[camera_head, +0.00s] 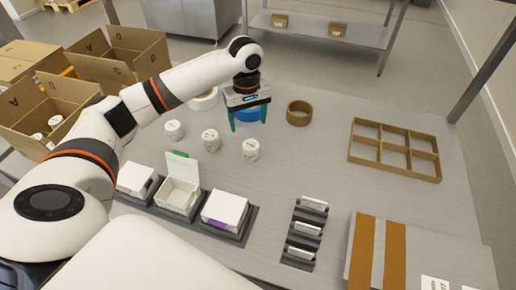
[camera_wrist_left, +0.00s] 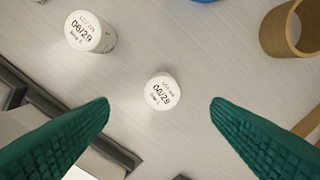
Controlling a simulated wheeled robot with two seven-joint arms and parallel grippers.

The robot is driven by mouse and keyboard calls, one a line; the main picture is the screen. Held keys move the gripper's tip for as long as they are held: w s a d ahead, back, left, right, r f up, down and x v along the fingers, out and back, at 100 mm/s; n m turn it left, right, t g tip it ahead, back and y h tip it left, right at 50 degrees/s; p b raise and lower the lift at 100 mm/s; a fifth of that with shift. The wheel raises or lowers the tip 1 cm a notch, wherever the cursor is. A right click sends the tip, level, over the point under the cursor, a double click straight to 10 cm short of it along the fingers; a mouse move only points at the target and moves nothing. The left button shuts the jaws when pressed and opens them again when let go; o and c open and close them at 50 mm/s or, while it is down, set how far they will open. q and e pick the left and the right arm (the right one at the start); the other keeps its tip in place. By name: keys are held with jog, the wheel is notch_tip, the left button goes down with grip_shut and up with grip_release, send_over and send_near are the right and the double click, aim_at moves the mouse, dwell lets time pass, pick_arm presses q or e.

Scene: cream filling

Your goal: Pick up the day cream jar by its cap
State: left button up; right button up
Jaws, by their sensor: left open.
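Three white round jars with printed caps stand upright in a row on the grey table: a left one (camera_head: 174,131), a middle one (camera_head: 210,140) and a right one (camera_head: 251,150). I cannot tell from the small print which is the day cream. My left gripper (camera_head: 250,125) is open and empty, with its green fingers pointing down, above and behind the right jar. In the left wrist view, the right jar (camera_wrist_left: 162,92) shows between the open fingertips (camera_wrist_left: 160,102), apart from both. The middle jar (camera_wrist_left: 90,32) is at upper left there. My right gripper is out of view.
A brown tape roll (camera_head: 299,113) and a blue roll (camera_head: 248,113) lie behind the jars. White boxes in dark trays (camera_head: 226,209) stand in front. Cardboard boxes (camera_head: 50,112) are at left, a divided wooden tray (camera_head: 394,148) at right. The table between is clear.

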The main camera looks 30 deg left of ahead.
aim_at(250, 144)
pick_arm(q)
jog(key=f, duration=0.5)
jog(key=shift+s+f, duration=0.1)
jog(key=shift+s, duration=0.3)
jog(key=f, duration=0.5)
jog(key=shift+w+d+f+p, duration=0.3)
jog(key=shift+d+p, duration=0.05)
jog(key=shift+d, duration=0.05)
jog(key=shift+f, duration=0.15)
jog(key=shift+c, duration=0.6)
jog(key=c, duration=1)
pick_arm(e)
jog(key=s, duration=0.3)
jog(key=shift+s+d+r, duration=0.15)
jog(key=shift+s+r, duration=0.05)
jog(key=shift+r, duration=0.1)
